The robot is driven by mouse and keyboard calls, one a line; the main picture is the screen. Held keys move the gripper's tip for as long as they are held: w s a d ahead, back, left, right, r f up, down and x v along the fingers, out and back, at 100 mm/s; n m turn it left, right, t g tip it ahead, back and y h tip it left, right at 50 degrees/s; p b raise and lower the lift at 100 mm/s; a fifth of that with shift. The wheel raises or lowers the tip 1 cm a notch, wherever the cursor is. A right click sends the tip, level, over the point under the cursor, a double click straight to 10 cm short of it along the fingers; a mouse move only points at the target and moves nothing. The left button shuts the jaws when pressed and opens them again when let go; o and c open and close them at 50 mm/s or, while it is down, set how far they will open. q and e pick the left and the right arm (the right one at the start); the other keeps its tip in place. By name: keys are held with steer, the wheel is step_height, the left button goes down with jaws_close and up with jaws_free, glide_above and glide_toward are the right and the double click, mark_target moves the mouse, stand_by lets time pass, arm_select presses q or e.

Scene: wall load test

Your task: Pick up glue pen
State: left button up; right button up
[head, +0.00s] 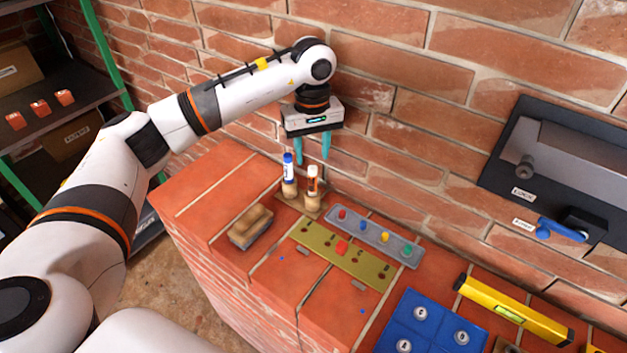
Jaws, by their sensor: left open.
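Two pens stand upright in small wooden holders on the brick ledge near the wall. One is a white pen with a blue cap (288,166); the other is a white pen with orange and dark bands (312,181). I cannot read which one is the glue pen. Whether a fingertip touches the blue-capped pen is hard to tell. My right gripper is not in view.
A wooden block brush (251,226) lies left of the holders. A grey tray with coloured pegs (374,236) and an olive strip (343,254) lie to the right. Beyond are a blue panel (427,326) and a yellow level (513,311). The brick wall stands close behind.

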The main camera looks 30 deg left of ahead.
mark_target(313, 178)
arm_select(q)
step_height(313, 178, down, 3)
steer(key=shift+r+p, duration=0.1)
steer(key=shift+p, duration=0.25)
steer(key=shift+f+p, duration=0.3)
steer(key=f+p, duration=0.2)
steer(key=f, duration=0.1)
steer(key=shift+s+d+f, duration=0.15)
steer(key=shift+s+f, duration=0.05)
steer(key=shift+f, duration=0.6)
jaws_close()
steer(key=shift+r, duration=0.1)
